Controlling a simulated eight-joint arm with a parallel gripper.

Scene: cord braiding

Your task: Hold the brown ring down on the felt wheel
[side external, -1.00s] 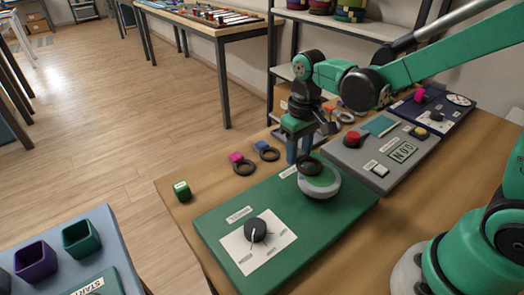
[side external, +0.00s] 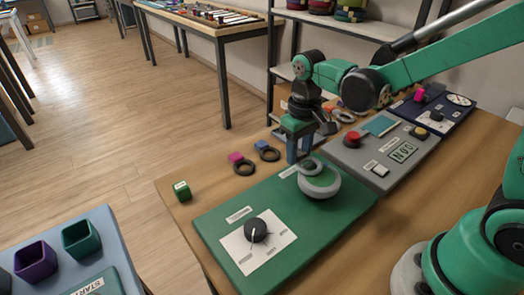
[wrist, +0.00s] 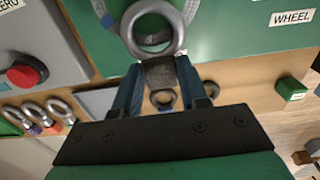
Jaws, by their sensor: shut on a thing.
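The ring in my gripper (side external: 306,150) looks pale grey now, not brown. It shows at the felt wheel (side external: 322,186), a round pale thing with a green top on the green board. In the wrist view the ring (wrist: 176,46) lies over the wheel, whose grey rim (wrist: 103,18) shows at the left. My gripper, also in the wrist view (wrist: 157,72), has its two blue fingers shut on the dark block of the ring. Whether the ring presses on the felt cannot be told exactly.
Two dark rings (side external: 269,154) (side external: 245,168) lie on the wooden table behind the board. A green block (side external: 182,190) stands left. A dial (side external: 256,230) is at the board's front. A grey panel with a red button (side external: 354,138) is right; grey rings (wrist: 37,114) lie beyond it.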

